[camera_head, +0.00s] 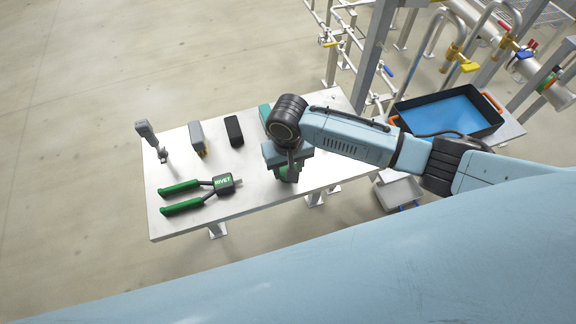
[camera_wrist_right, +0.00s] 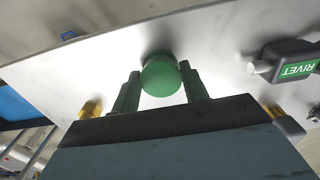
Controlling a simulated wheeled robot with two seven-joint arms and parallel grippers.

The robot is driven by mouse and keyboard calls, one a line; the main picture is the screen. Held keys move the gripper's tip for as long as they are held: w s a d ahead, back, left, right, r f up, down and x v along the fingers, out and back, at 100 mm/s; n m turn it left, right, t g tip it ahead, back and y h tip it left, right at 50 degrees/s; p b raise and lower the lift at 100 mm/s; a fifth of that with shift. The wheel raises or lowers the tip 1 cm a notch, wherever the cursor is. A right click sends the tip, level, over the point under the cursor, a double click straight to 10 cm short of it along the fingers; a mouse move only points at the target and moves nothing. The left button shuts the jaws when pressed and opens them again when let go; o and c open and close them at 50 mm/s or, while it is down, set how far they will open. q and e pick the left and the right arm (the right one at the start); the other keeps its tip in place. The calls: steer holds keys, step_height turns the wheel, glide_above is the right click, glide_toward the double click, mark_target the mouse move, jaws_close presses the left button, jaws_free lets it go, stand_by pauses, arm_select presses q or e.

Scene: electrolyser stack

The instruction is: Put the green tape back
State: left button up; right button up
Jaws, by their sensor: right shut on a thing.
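The green tape (camera_wrist_right: 162,78) is a round green roll between the two fingers of my right gripper (camera_wrist_right: 159,70) in the right wrist view. The fingers are shut on it, one on each side. In the head view my right gripper (camera_head: 288,172) points down over the right part of the metal table (camera_head: 262,222), and the wrist hides most of what is under it. I cannot tell whether the tape touches the table top or hangs just above it. My left gripper is in neither view.
A green-handled rivet tool (camera_head: 205,192) lies at the table's front left. A grey drill-like tool (camera_head: 150,138), a grey-yellow block (camera_head: 197,138) and a black block (camera_head: 234,130) stand behind. A teal thing (camera_head: 265,112) is partly hidden by my wrist. A blue-lined black tray (camera_head: 450,112) sits right.

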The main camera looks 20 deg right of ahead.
steer(key=o, duration=0.8)
steer(key=shift+f, duration=0.1)
steer(key=shift+o, duration=0.2)
step_height(320, 180, up, 12)
steer(key=p, duration=0.1)
steer(key=shift+r+p, duration=0.2)
steer(key=shift+p, duration=0.15)
steer(key=shift+a+f, duration=0.1)
